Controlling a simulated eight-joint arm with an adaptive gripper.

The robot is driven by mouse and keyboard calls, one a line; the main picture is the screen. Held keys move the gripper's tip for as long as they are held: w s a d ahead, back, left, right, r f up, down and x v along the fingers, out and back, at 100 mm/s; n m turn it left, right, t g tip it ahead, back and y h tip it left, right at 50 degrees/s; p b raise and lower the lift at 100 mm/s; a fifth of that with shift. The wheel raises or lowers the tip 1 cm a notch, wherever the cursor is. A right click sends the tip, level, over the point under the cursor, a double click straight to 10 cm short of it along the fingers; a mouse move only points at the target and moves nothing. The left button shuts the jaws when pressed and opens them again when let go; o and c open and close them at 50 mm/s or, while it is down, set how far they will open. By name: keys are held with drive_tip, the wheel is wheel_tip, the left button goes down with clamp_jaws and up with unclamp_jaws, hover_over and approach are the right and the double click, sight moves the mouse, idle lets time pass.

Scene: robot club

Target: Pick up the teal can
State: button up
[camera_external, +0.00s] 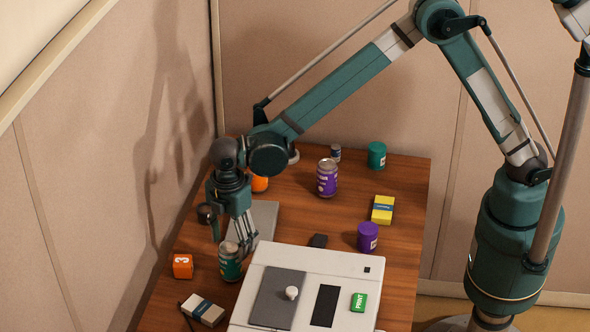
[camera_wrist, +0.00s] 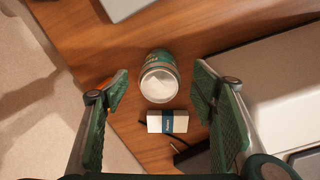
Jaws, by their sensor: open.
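The teal can (camera_external: 230,265) stands upright near the left edge of the wooden table, just left of the white machine. In the wrist view the can (camera_wrist: 158,62) shows its pale top, centred between my fingers with clear space on both sides. My gripper (camera_external: 235,242) is open, pointing down just above or around the top of the can. In the wrist view my gripper (camera_wrist: 161,88) has its green pads spread wide, with nothing held. How far the fingertips reach down beside the can is hard to tell.
An orange cube (camera_external: 182,266) and a white-and-blue box (camera_external: 203,310) lie near the can. The white machine (camera_external: 258,283) is close on its right. A grey flat item (camera_external: 264,216) lies behind. A teal canister (camera_external: 376,155), purple can (camera_external: 327,178) and yellow box (camera_external: 383,209) stand farther off.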

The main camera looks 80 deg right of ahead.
sight(230, 267)
drive_tip(key=shift+w+a+f, duration=0.3)
drive_tip(key=shift+a+f, duration=0.25)
drive_tip(key=shift+f, duration=0.3)
drive_tip(key=shift+f, duration=1.25)
drive_tip(key=shift+f, duration=0.15)
drive_tip(key=shift+f+b, duration=0.95)
drive_tip(key=shift+f, duration=1.55)
drive_tip(key=shift+c, duration=0.6)
drive_tip(key=c, duration=1.1)
